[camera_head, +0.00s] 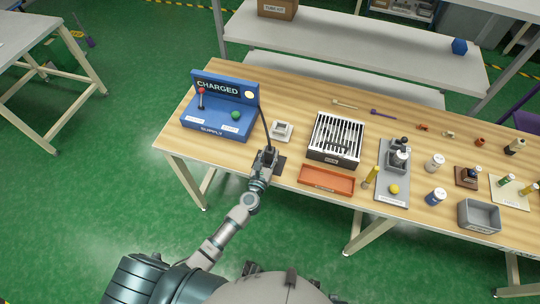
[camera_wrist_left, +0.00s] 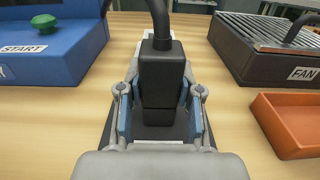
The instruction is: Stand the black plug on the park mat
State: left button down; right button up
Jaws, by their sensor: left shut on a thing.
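The black plug (camera_head: 268,156) is upright between the fingers of my left gripper (camera_head: 265,162). In the left wrist view the plug (camera_wrist_left: 160,75) is a black block with a thick cable leaving its top, and the gripper's two fingers (camera_wrist_left: 160,115) press on its sides. The dark park mat (camera_head: 281,167) lies under and around it near the table's front edge, partly hidden by the gripper. The plug's lower end is over the mat; I cannot tell for sure whether it touches. My right gripper is not in view.
The blue supply box (camera_head: 215,125) with a lit CHARGED panel stands at the left, the cable running near it. A small white socket-like block (camera_head: 281,130) is behind the mat. The black fan grille box (camera_head: 336,140) and orange tray (camera_head: 327,181) are to the right.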

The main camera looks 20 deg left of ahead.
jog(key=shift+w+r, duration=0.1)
pick_arm(q)
jog(key=shift+f, duration=0.15)
jog(key=c, duration=0.8)
grip_release()
jog(key=shift+o, duration=0.2)
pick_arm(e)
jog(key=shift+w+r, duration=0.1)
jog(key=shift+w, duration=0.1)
pick_arm(q)
jog(key=shift+r, duration=0.2)
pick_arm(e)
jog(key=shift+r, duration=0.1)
